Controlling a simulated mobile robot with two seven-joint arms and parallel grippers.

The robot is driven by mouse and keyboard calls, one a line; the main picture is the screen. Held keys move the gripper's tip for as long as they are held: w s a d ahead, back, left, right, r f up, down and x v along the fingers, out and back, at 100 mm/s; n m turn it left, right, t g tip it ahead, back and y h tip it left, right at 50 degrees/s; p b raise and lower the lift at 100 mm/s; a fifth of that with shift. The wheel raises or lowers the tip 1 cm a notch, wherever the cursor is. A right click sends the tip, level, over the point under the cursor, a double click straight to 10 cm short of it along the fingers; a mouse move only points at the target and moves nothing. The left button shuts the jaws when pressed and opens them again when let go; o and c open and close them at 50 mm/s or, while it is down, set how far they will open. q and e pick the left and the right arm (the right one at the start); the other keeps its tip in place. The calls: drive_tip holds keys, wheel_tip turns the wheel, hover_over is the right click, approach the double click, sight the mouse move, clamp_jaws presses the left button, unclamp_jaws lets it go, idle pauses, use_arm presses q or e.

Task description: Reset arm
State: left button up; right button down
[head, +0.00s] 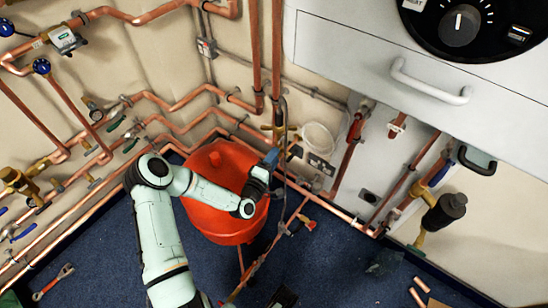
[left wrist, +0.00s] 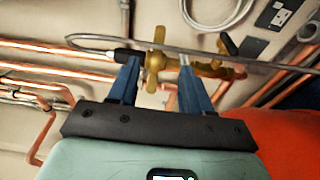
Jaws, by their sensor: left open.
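My left gripper (head: 272,157) is at the bucket's upper right, just below a brass valve fitting (head: 281,128) on the pipes. In the left wrist view, the blue fingers of the left gripper (left wrist: 158,66) are apart. The brass valve (left wrist: 155,62) shows between and beyond the fingertips. I cannot tell whether they touch it. My right gripper is not in view.
Copper pipes (head: 170,105) with several valves run along the walls. A white cabinet (head: 340,60) with a handle (head: 430,85) hangs at the upper right.

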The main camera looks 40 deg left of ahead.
use_arm(q)
drive_tip(key=s+d+f+m+g+h+p, duration=0.3)
drive_tip(key=d+f+m+g+h+p, duration=0.1)
drive_tip(key=d, duration=0.6)
drive_tip(key=s+d+f+m+g+h+p, duration=0.3)
drive_tip(key=s+d+f+m, duration=0.1)
drive_tip(key=d, duration=0.6)
drive_tip(key=s+d+m+g+p, duration=0.2)
drive_tip(key=s+m+g, duration=0.1)
drive_tip(key=s, duration=0.4)
drive_tip(key=s+d+r+m+g+p, duration=0.1)
drive_tip(key=s+d+m+g+p, duration=0.2)
drive_tip(key=s, duration=0.4)
drive_tip(key=s+d+r+m+g+h+p, duration=0.1)
drive_tip(key=s+d+m+g+p, duration=0.2)
drive_tip(key=s+g, duration=0.2)
drive_tip(key=shift+s, duration=1.5)
drive_tip(key=shift+c, duration=0.6)
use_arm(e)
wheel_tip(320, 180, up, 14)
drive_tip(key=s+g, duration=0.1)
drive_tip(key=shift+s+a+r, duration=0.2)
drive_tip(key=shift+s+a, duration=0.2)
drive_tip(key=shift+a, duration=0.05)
